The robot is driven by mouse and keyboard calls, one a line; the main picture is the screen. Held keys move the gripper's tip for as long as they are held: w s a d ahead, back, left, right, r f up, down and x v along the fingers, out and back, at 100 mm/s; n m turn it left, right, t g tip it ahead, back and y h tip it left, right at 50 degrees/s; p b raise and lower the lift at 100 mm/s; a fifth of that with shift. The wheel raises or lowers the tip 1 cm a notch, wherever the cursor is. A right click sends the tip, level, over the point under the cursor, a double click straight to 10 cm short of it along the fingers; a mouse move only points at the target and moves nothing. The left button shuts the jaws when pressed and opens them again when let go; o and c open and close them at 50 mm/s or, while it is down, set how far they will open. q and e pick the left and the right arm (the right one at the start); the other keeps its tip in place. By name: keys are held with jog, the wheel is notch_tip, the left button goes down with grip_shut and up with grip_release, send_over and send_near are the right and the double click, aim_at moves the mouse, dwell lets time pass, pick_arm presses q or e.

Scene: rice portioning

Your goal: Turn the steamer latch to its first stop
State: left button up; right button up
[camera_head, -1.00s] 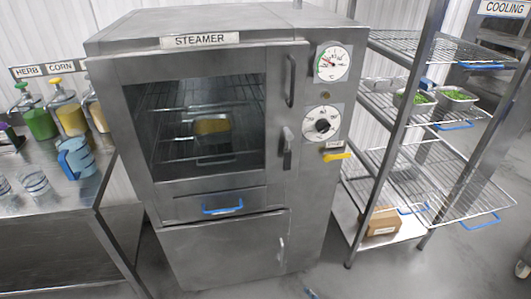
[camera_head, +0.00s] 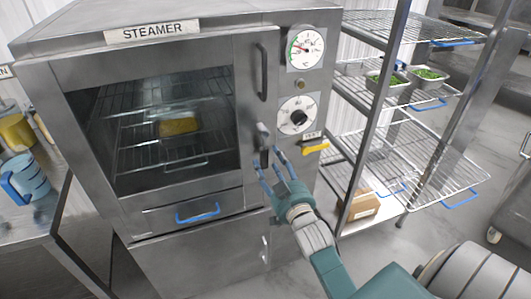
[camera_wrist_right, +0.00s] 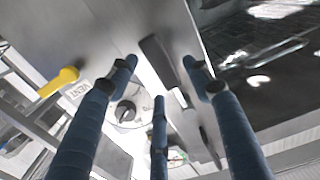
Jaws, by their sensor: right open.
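The steamer (camera_head: 270,215) has its glass door closed. Its latch (camera_head: 262,136), a dark upright handle, is at the door's right edge, and it also shows in the wrist view (camera_wrist_right: 158,58). My right gripper (camera_head: 268,160) is open and empty, its blue fingers pointing up at the steamer front just below and beside the latch. In the wrist view the fingers (camera_wrist_right: 165,75) are spread, with the latch seen between them; I cannot tell whether they touch it. A pan of yellow food (camera_head: 178,127) is inside on a rack. My left gripper is not in view.
A timer dial (camera_head: 298,117) and a yellow vent lever (camera_head: 315,148) are right of the latch. A wire rack (camera_head: 400,150) with pans of greens stands at right. A blue jug (camera_head: 27,177) is on the left counter (camera_head: 40,220).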

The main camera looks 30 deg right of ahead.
aim_at(267, 157)
jog(key=shift+x, duration=1.9)
grip_shut()
